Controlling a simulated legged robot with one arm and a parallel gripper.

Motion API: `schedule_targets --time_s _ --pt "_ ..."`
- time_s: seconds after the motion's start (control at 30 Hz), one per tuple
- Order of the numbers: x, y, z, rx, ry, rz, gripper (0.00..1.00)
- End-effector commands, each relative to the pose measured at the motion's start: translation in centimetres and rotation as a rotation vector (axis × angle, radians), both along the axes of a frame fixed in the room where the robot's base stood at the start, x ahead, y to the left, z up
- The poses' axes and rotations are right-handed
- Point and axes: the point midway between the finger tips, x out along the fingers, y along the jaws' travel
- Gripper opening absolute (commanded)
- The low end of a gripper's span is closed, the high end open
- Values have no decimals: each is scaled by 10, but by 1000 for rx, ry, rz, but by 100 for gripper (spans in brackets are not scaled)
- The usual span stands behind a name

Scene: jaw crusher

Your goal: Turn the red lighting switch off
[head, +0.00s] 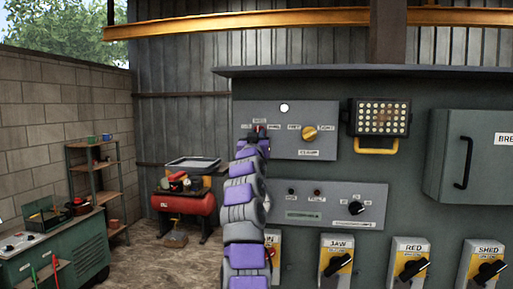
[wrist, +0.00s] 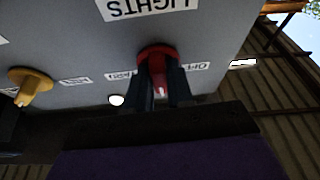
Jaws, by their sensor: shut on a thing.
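The red lighting switch (wrist: 155,52) is a round red knob on a grey panel, beside an upside-down label reading LIGHTS (wrist: 140,6) in the wrist view. Small labels flank it; the right one (wrist: 192,67) appears to read OFF, upside down. My gripper (wrist: 160,82) is shut on the knob, with one dark finger on each side. A pale mark shows on the knob between the fingers. In the head view my gripper (head: 259,130) is at the upper left of the panel (head: 322,116), and it hides most of the knob.
A yellow knob (head: 309,133) and a white round lamp (head: 284,108) share the panel; a lower panel (head: 330,194) holds a black knob. A lamp with a yellow handle (head: 378,118) is to the right. Several rotary switches line the bottom. Shelves (head: 98,175) stand at left.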

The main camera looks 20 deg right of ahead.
Motion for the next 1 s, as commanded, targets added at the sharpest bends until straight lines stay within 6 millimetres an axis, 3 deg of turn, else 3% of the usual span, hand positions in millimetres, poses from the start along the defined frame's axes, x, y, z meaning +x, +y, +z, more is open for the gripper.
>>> schedule_targets --time_s 1.0 --pt "-1 -2 6 -571 389 1 0"
